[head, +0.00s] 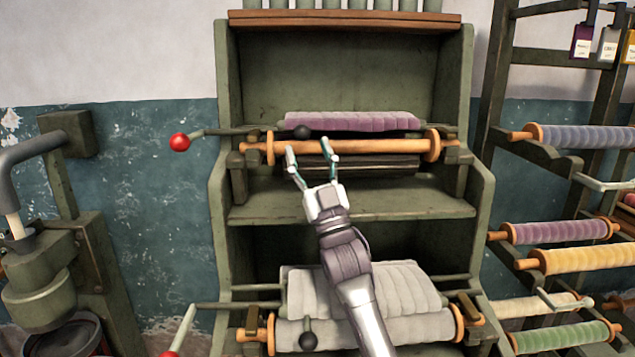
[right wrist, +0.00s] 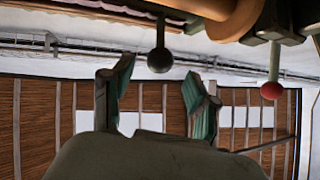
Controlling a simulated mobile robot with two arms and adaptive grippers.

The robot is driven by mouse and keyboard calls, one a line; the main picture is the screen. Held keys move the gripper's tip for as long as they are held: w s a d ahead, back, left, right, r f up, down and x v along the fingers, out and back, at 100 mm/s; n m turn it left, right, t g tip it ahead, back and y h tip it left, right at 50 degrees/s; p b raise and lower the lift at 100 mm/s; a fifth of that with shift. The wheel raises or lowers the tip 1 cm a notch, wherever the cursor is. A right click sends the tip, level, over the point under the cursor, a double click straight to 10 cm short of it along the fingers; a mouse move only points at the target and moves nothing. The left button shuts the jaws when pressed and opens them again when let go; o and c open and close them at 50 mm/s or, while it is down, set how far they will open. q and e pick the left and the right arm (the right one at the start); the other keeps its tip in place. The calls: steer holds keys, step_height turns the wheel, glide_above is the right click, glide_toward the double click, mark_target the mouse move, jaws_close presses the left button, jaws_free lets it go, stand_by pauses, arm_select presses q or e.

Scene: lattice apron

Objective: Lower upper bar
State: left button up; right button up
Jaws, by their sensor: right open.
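A dark upper bar (head: 235,131) runs across the upper bay of the green rack, just above a wooden roller (head: 375,146). A black ball knob (head: 302,131) hangs at the bar, and a red ball (head: 180,142) is on a lever at its left end. My right gripper (head: 309,150) is open and empty, its fingers pointing up in front of the roller, just below the black knob. In the right wrist view the black knob (right wrist: 159,60) shows between and beyond the open fingers (right wrist: 155,92), apart from them. My left gripper is not in view.
Pleated purple cloth (head: 355,122) lies behind the roller. A side rack (head: 495,110) with coloured rolls stands right; green machinery (head: 50,270) stands left.

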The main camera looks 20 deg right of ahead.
steer(key=v, duration=0.7)
steer(key=shift+f, duration=0.3)
